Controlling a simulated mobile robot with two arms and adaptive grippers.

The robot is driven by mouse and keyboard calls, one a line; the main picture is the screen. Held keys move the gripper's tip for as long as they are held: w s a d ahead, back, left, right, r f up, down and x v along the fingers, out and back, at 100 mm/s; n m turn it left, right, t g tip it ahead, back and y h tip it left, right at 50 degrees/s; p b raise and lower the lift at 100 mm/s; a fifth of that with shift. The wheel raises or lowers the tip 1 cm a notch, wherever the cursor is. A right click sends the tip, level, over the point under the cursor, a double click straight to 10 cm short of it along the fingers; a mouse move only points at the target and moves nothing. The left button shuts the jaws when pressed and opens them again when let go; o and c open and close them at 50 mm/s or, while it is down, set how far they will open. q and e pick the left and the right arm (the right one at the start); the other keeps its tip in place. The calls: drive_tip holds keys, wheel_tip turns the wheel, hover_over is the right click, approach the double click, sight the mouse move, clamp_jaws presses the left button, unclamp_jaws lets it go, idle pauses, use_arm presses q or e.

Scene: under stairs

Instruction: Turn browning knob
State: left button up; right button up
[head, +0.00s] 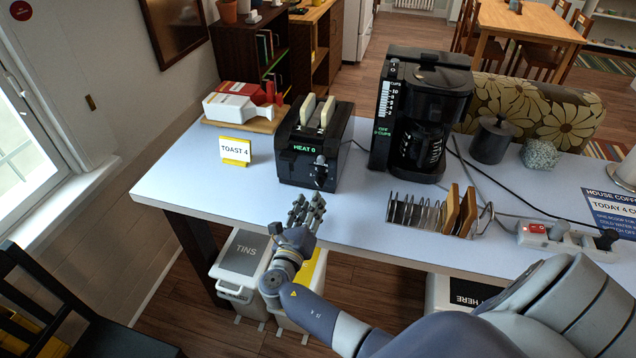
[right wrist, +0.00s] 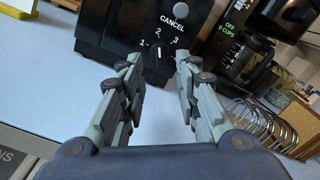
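The black toaster (head: 293,168) stands on the table with two bread slices (head: 317,113) in its top. Its green display reads HEAT 0. The browning knob (head: 320,172) is low on its front; in the right wrist view the knob (right wrist: 155,58) is a dark dial with marks 1, 2 and 3 around it and a CANCEL button (right wrist: 181,10) above. My right gripper (head: 307,210) is open and empty, a little in front of the toaster. In the right wrist view its fingertips (right wrist: 156,72) lie either side of the knob, apparently short of it. My left gripper is out of view.
A TOAST 4 sign (head: 236,150) stands left of the toaster. A coffee maker (head: 395,120) is to its right, with a toast rack (head: 415,214) in front. The tabletop at front left is clear.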

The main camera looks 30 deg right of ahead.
sight(318, 185)
drive_tip(key=p+x, duration=0.1)
drive_tip(key=x, duration=0.6)
drive_tip(key=shift+w+d, duration=0.1)
drive_tip(key=shift+c, duration=1.1)
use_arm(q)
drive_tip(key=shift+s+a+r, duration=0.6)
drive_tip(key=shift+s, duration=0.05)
use_arm(e)
clamp_jaws()
